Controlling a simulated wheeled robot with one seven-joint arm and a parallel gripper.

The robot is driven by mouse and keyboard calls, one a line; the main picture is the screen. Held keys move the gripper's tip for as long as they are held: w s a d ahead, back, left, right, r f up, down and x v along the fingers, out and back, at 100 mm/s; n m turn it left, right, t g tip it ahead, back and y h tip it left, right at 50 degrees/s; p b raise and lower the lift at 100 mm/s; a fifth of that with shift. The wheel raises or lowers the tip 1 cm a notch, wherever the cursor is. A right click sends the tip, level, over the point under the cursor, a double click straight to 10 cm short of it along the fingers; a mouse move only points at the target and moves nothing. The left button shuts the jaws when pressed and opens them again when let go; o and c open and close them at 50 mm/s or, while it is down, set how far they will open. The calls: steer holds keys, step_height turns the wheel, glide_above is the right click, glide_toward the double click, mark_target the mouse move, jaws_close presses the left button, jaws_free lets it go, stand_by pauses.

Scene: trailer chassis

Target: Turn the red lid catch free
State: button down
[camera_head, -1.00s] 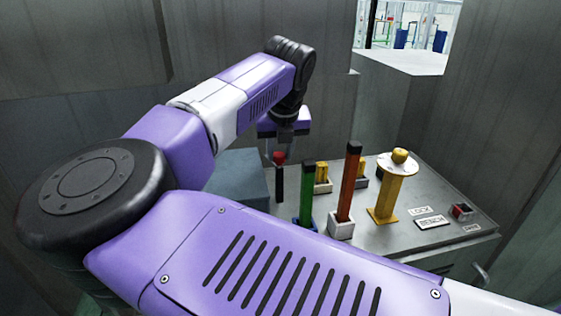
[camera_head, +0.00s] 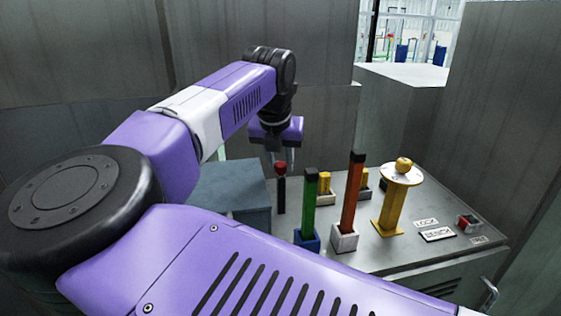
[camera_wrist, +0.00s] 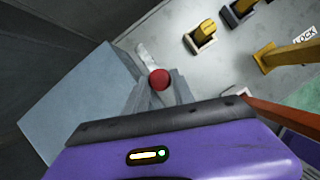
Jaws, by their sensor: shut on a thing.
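The red lid catch (camera_head: 281,168) is a red knob on top of an upright black stem, at the left end of the bench top beside a blue-grey box. My gripper (camera_head: 281,163) is over it from above, with its fingers shut on the red knob. In the wrist view the knob (camera_wrist: 160,79) shows between the two fingers (camera_wrist: 160,88). The stem's lower part is hidden there by the knob and fingers.
The blue-grey box (camera_head: 228,195) is close on the left. To the right stand a green handle (camera_head: 309,205), an orange-red handle (camera_head: 352,195), small yellow blocks (camera_head: 324,184) and a yellow post with a round plate (camera_head: 389,210). Grey walls rise behind.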

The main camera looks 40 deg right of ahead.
steer(key=shift+r, duration=0.1)
steer(key=c, duration=1.1)
jaws_free()
steer(key=shift+v, duration=3.85)
steer(key=shift+d, duration=0.1)
